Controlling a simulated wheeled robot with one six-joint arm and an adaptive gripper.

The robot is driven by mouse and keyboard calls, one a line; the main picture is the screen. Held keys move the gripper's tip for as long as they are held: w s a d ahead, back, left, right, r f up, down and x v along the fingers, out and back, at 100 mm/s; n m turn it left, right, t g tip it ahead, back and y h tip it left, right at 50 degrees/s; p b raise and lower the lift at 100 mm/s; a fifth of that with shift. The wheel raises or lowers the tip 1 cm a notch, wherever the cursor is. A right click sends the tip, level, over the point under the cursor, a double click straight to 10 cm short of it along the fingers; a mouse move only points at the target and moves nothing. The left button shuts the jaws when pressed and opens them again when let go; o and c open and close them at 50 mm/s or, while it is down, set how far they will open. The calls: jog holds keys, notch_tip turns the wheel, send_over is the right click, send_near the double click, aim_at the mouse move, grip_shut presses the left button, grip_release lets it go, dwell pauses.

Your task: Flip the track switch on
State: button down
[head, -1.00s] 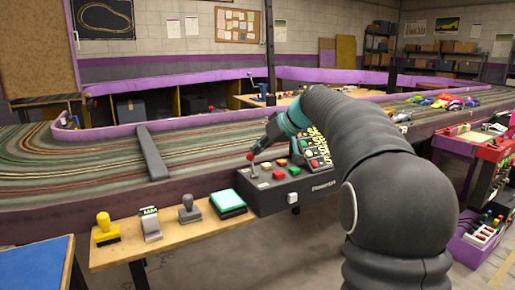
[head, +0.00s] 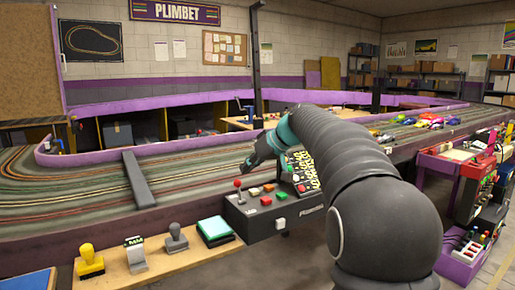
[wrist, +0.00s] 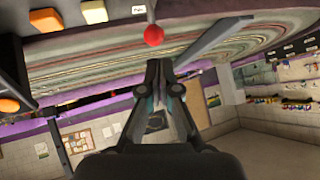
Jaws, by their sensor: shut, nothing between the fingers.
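The track switch looks like a lever with a red ball knob (head: 238,184) on the left of the black control box (head: 285,217). The lever stands nearly upright, with a slight lean to the left in the head view. The red knob (wrist: 153,35) also shows in the wrist view, just beyond the fingertips. My gripper (head: 246,166) is a little above the knob and apart from it. Its fingers (wrist: 164,66) are together and hold nothing. On or off cannot be read from the lever.
Red, orange and green buttons (head: 268,188) sit beside the lever. Several stampers (head: 175,238) and a green pad (head: 215,230) stand on the wooden bench at the left. The slot track (head: 70,185) runs behind, with a grey bar (head: 138,180) across it.

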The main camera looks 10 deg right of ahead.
jog(key=s+d+r, duration=0.2)
jog(key=d+r, duration=0.3)
jog(key=r, duration=0.6)
jog(key=shift+d+r, duration=0.15)
jog(key=shift+r, duration=0.25)
jog(key=shift+s, duration=0.1)
jog(key=s+d+f+m+g+h, duration=0.1)
jog(key=d+f+m+h, duration=0.15)
jog(key=f, duration=0.45)
jog(key=s+d+f+m+h, duration=0.1)
jog(key=s+f+m, duration=0.1)
jog(key=f+m, duration=0.35)
jog(key=s+a+f+n+h, duration=0.1)
jog(key=s+a+f, duration=0.2)
jog(key=s, duration=0.8)
jog(key=s+a+f+n+h, duration=0.1)
jog(key=s+a+f, duration=0.2)
jog(key=s+f, duration=0.5)
jog(key=s+a+f+h, duration=0.1)
jog(key=s+a+f, duration=0.2)
jog(key=s, duration=1.2)
jog(key=shift+s+f+n, duration=0.35)
jog(key=shift+f+n, duration=0.05)
jog(key=shift+f, duration=1.1)
